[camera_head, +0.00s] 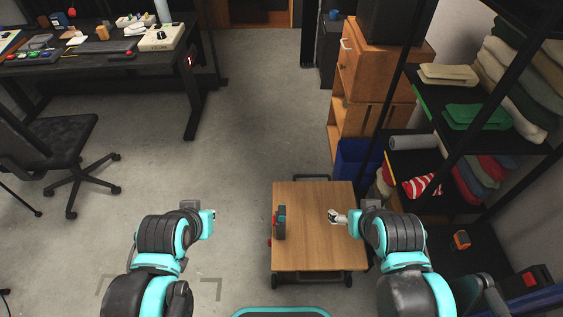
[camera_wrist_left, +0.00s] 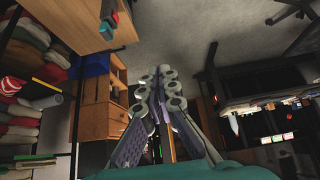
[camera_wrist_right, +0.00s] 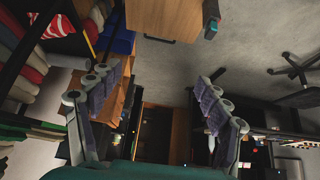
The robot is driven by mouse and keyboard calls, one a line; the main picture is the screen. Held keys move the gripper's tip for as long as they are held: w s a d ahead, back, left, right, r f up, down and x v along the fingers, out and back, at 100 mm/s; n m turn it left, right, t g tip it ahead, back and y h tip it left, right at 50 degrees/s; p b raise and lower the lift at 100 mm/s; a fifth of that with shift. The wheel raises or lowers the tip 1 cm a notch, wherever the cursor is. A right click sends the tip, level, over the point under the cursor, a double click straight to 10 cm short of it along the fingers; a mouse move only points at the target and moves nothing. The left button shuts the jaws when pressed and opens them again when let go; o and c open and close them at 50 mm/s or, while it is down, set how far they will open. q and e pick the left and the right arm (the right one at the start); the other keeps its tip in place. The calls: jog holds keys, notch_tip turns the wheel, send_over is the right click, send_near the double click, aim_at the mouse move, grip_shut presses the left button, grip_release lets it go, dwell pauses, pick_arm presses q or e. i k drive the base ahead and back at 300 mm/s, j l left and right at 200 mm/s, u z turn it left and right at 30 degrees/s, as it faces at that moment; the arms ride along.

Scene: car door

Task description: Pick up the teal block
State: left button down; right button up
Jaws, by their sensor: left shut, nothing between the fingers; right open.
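A small dark object with teal and red parts (camera_head: 281,222) stands near the left edge of the wooden cart top (camera_head: 312,255). Its teal part also shows in the right wrist view (camera_wrist_right: 213,27) and the left wrist view (camera_wrist_left: 115,17). I see no other teal block; whether this is it, I cannot tell. My right gripper (camera_head: 334,216) is open and empty, over the cart's right side, apart from the object. My left gripper (camera_wrist_left: 163,92) is shut and empty, left of the cart; its fingers are mostly hidden in the head view.
A dark shelf rack with folded cloths (camera_head: 478,117) stands at the right. A wooden cabinet (camera_head: 375,70) and blue bins (camera_head: 357,165) stand behind the cart. A desk (camera_head: 100,62) and a chair (camera_head: 50,140) are at the left. The floor left of the cart is clear.

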aim_at(282, 208)
jog(key=z, duration=0.4)
jog(key=j+z, duration=0.1)
jog(key=z, duration=0.65)
jog(key=k+z, duration=0.1)
jog(key=z, duration=0.25)
jog(key=k+j+z, duration=0.15)
jog(key=k+j, duration=0.2)
jog(key=k, duration=0.15)
